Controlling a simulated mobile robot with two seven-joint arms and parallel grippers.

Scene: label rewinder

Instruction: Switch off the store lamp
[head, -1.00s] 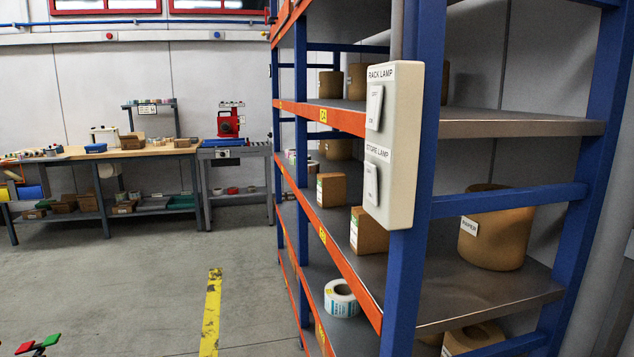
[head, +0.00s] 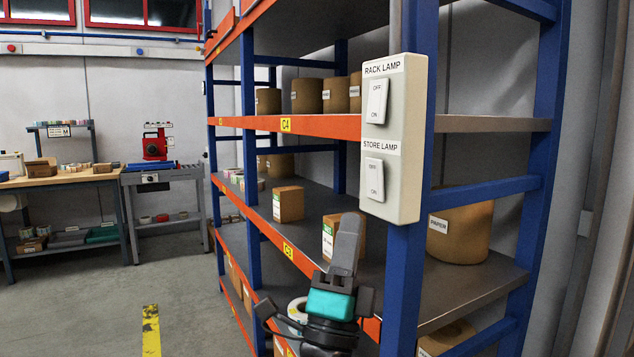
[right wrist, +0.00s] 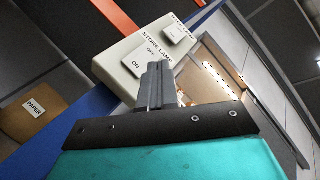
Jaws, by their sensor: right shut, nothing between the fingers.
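A cream switch box (head: 405,140) is fixed to a blue rack post. Its lower rocker, the store lamp switch (head: 374,180), sits under the label STORE LAMP, with OFF at its top and ON at its bottom. I cannot tell which end is pressed in. My right gripper (head: 348,222) is shut and empty, fingers pointing up, just below and left of the box. In the right wrist view, its fingertips (right wrist: 157,68) overlap the box near the ON end of the store lamp switch (right wrist: 143,58); contact is not clear. My left gripper is not in view.
The rack lamp switch (head: 377,101) is directly above on the same box. Rack shelves with orange edges (head: 285,125) carry cartons (head: 288,204) and brown drums close to my right arm. The floor at the left, with a yellow stripe (head: 151,330), is clear.

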